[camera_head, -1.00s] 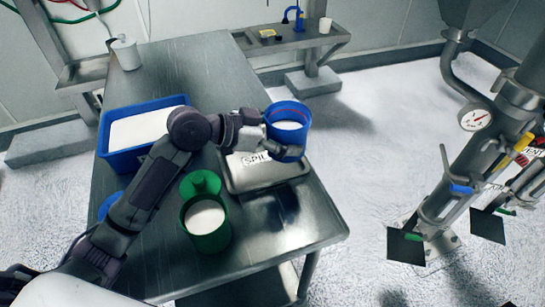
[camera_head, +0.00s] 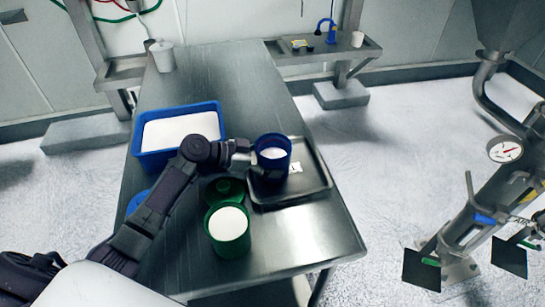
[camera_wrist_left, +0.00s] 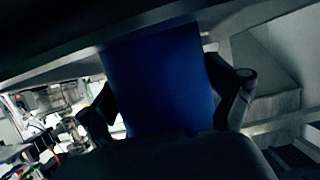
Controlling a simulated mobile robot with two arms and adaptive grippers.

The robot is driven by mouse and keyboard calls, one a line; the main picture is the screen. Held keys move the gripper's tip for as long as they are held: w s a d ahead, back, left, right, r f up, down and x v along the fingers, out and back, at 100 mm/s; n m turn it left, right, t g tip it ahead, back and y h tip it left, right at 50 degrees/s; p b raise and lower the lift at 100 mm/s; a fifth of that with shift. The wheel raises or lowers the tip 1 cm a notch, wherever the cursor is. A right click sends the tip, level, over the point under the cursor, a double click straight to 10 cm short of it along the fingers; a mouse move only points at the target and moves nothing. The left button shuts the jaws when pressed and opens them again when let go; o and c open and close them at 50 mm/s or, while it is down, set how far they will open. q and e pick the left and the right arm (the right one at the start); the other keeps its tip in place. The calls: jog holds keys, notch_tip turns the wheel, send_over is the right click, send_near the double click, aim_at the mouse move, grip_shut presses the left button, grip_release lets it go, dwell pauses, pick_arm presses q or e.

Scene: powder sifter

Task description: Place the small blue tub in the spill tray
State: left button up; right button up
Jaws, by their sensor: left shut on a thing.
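The small blue tub (camera_head: 275,165), filled with white powder, is upright at the left part of the spill tray (camera_head: 318,192). I cannot tell whether its base touches the tray floor. The tray is shallow and dark, with a small white label partly showing. My left gripper (camera_head: 252,155) is shut on the tub from its left side. In the left wrist view the blue tub (camera_wrist_left: 158,80) fills the space between the fingers of the left gripper (camera_wrist_left: 165,95). My right gripper is not in view.
A green tub (camera_head: 229,235) of white powder, with a green round piece (camera_head: 225,189) behind it, stands close to the tray. A blue bin (camera_head: 150,160) of powder is behind my arm. A white canister (camera_head: 163,57) stands at the far end. The front right of the table is clear.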

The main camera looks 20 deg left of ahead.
pick_arm(q)
jog(key=shift+f+b, duration=0.15)
jog(key=shift+b, duration=0.15)
jog(key=o, duration=1.2)
jog(key=shift+c, duration=0.2)
jog(key=shift+r+p, duration=0.25)
jog(key=shift+p, duration=0.1)
jog(key=b+v, duration=0.3)
jog(key=v, duration=0.8)
jog(key=shift+s+a+f, duration=0.1)
jog(key=shift+s+a, duration=0.05)
jog(key=shift+a, duration=0.05)
jog(key=shift+s+a+r, duration=0.15)
jog(key=shift+a+r, duration=0.05)
